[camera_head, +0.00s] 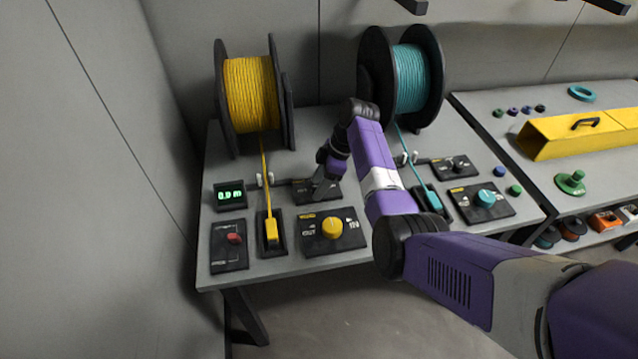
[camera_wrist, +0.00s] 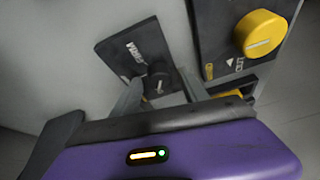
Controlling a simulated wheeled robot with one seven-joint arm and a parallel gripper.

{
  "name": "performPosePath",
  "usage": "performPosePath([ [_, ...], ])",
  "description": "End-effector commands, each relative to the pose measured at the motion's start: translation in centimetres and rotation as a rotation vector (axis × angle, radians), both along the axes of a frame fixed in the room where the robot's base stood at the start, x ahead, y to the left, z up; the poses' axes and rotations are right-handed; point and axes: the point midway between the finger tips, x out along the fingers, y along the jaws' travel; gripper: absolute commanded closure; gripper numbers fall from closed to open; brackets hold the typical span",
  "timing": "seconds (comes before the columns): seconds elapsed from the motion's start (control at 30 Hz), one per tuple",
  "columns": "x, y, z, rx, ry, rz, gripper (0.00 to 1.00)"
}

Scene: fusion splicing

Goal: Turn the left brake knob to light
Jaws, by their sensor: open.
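The left brake panel (camera_head: 330,190) is a small black plate on the left table, behind the yellow dial, partly hidden by my gripper. In the wrist view its plate (camera_wrist: 135,45) carries white lettering that I cannot read fully. Its black knob (camera_wrist: 160,78) shows between my fingers. My gripper (camera_head: 319,187) points down at the panel from above. In the wrist view the open fingers (camera_wrist: 163,80) stand on either side of the knob. I cannot tell whether they touch it. In the head view my gripper hides the knob, and its setting is unclear.
A yellow dial (camera_head: 333,228) sits just in front. Yellow cable runs from the yellow spool (camera_head: 250,95) to a yellow lever (camera_head: 271,232). A green display (camera_head: 230,195) and red switch (camera_head: 234,239) stand left. The teal spool (camera_head: 410,78), right brake panel (camera_head: 455,167) and teal dial (camera_head: 486,198) stand right.

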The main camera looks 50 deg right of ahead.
Motion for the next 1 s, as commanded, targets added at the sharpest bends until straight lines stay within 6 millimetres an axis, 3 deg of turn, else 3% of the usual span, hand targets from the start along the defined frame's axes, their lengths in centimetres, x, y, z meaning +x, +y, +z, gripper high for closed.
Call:
performPosePath([
  [0.13,0.0,0.0,0.01,0.0,0.0,0.0,0.52],
  [0.3,0.0,0.0,0.03,0.0,0.0,0.0,0.85],
  [0.4,0.0,0.01,0.04,0.0,0.0,0.0,1.0],
  [0.73,-0.05,0.05,0.19,0.001,0.001,-0.038,1.0],
  [1.0,-0.16,0.14,0.34,0.001,0.001,-0.2,1.0],
])
